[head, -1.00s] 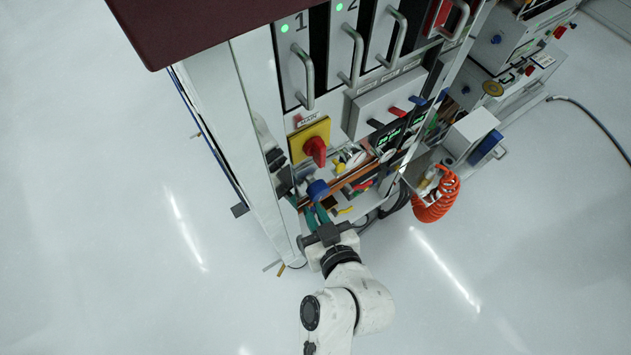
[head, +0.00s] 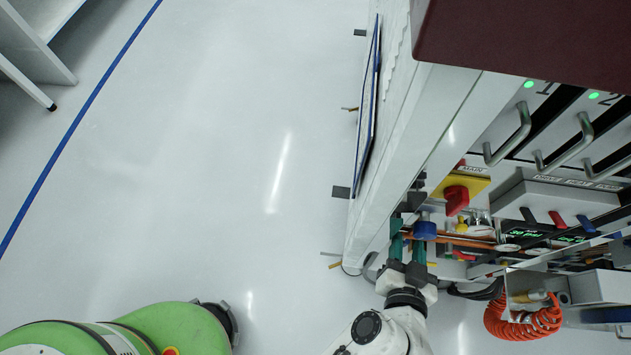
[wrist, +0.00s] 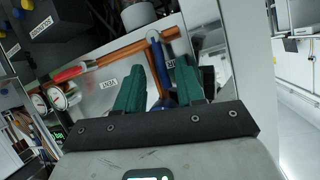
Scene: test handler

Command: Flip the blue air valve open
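The blue air valve shows in the wrist view as a slim blue lever (wrist: 159,64) standing roughly upright in front of a copper pipe. My gripper (wrist: 160,78) is open, with one green finger on each side of the lever in the picture. Its lower end is partly hidden, and I cannot tell whether the fingers touch it. In the head view my gripper (head: 408,232) reaches into the lower left of the machine's front, beside a round blue knob (head: 425,230). The lever is not clearly visible there.
A red rotary switch on a yellow plate (head: 459,190) sits just above my gripper. Copper pipes (head: 470,241) run to the right. An orange coiled hose (head: 522,321) hangs at the lower right. A white machine post (head: 425,120) stands close at the left. Open floor (head: 200,200) lies left of it.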

